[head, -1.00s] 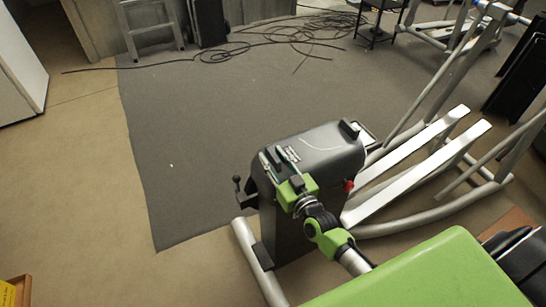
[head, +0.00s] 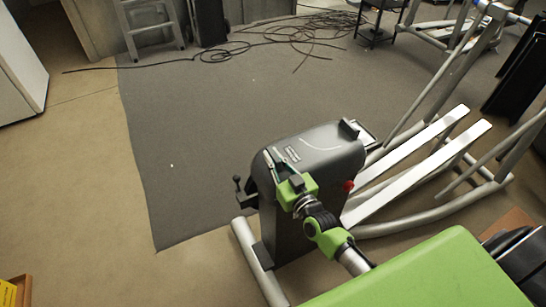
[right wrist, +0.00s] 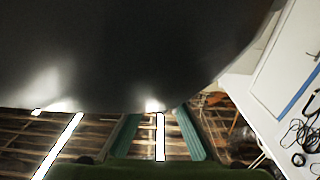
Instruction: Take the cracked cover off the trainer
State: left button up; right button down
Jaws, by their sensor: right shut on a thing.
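The trainer's dark grey cover (head: 325,143) sits on top of the upright housing (head: 293,225), with a pale curved line, perhaps the crack, across its top. My right gripper (head: 276,158) is at the cover's left end, with its fingers shut on the cover. The exact contact is partly hidden by the fingers. In the right wrist view, the cover's dark curved surface (right wrist: 130,55) fills the upper part, and the teal fingers of my right gripper (right wrist: 158,132) reach up to its lower edge. My left gripper is not in view.
Long white pedal bars (head: 425,150) and grey tubes run back right from the trainer. A red knob (head: 348,186) is on the housing's right side. A black lever (head: 240,190) sticks out left. Loose cables (head: 270,45) lie behind on the grey mat (head: 220,120), which is mostly clear.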

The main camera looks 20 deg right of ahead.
jog(key=shift+w+r, duration=0.1)
jog(key=shift+r, duration=0.35)
jog(key=shift+d+r, duration=0.1)
jog(key=shift+r, duration=0.05)
jog(key=shift+r+p, duration=3.85)
jog(key=shift+p, duration=0.35)
